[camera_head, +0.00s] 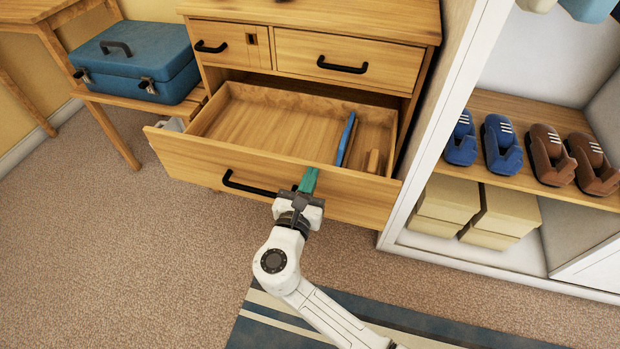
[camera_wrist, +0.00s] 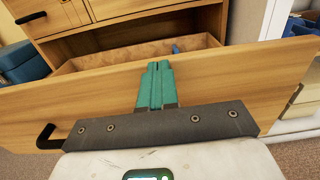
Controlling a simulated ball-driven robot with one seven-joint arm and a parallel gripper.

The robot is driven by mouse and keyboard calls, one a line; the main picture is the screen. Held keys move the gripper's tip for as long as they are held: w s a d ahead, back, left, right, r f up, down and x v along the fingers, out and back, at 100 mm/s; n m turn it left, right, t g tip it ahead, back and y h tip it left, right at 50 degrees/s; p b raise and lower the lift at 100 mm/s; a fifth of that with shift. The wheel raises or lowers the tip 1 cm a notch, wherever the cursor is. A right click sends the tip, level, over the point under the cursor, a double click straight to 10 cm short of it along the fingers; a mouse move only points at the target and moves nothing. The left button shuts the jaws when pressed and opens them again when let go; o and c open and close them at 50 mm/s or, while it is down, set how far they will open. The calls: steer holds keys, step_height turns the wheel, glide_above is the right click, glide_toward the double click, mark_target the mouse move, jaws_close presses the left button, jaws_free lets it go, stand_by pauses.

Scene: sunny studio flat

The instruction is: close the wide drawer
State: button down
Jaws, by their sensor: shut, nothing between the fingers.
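The wide drawer (camera_head: 290,173) of the wooden chest stands pulled out below two smaller shut drawers. Its front panel has a black bar handle (camera_head: 246,186) left of its middle. Inside lie a blue flat object (camera_head: 346,140) and a small wooden block (camera_head: 373,161). My gripper (camera_head: 308,180) is shut and empty, with teal fingers at the drawer's front, right of the handle. In the wrist view the fingers (camera_wrist: 156,85) overlap the front panel (camera_wrist: 225,82), and the handle (camera_wrist: 47,138) is at lower left. I cannot tell whether the fingertips touch the panel.
A blue case (camera_head: 140,60) sits on a low wooden bench at left. A white-framed shelf unit (camera_head: 440,130) with shoes and boxes stands close at right. A striped rug (camera_head: 400,325) lies on the carpet in front. Carpet at left is clear.

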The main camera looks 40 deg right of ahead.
steer(key=b+x, duration=0.6)
steer(key=x, duration=2.1)
steer(key=shift+d, duration=0.25)
steer(key=shift+w, duration=0.1)
